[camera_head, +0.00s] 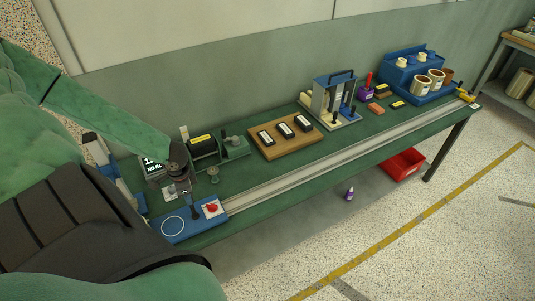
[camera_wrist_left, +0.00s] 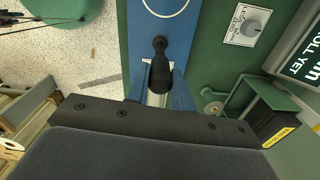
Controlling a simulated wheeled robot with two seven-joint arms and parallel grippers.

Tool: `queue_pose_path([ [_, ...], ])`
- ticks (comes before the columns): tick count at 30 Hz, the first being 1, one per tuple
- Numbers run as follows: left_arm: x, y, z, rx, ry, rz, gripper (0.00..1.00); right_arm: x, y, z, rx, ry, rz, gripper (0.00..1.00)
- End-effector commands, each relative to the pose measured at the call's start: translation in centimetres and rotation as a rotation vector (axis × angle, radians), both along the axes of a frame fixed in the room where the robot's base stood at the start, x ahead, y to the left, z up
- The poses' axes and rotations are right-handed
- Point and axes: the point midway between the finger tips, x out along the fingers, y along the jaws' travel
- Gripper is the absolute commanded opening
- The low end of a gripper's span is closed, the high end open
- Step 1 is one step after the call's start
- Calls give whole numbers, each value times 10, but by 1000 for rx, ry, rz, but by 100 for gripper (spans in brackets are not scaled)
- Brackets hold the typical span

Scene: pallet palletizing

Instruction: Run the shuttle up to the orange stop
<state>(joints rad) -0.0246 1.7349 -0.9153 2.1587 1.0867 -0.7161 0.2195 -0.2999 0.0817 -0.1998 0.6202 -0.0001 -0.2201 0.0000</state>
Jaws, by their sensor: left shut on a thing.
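The blue shuttle (camera_head: 176,229) sits at the near left end of the long rail (camera_head: 330,148). A white ring is marked on its top, and the ring's edge also shows at the top of the wrist view. A dark upright handle (camera_wrist_left: 160,68) stands beside the ring. My left gripper (camera_head: 190,194) is shut on this handle; its fingers are small and partly hidden in the head view. The orange-yellow stop (camera_head: 467,96) is at the far right end of the rail. My right gripper is not in view.
Behind the rail stand a lit display (camera_head: 153,164), a wooden board (camera_head: 273,148) with black blocks, a press-like fixture (camera_head: 334,99) and a blue rack (camera_head: 396,74) with cups. The rail looks clear.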

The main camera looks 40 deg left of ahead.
Motion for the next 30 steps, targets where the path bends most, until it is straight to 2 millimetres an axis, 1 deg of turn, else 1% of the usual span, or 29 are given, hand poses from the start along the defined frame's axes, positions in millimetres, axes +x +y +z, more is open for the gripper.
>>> queue_pose_path([
  [4, 1, 2, 1, 3, -1, 0, 5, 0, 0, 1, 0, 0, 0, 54],
  [5, 1, 2, 1, 4, -1, 0, 27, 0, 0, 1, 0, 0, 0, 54],
  [6, 1, 2, 1, 3, -1, 0, 35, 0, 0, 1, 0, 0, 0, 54],
  [8, 1, 1, 1, 3, -1, 0, 47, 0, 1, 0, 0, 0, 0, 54],
  [9, 1, 1, 1, 3, -1, 0, 49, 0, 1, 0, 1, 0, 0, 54],
  [16, 0, 1, 0, 1, 0, 0, 49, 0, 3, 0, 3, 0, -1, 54],
  [19, 0, 1, 3, 1, 0, 0, 49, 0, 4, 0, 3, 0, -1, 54],
  [30, 0, 0, 26, 1, 0, 0, 49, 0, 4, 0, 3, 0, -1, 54],
])
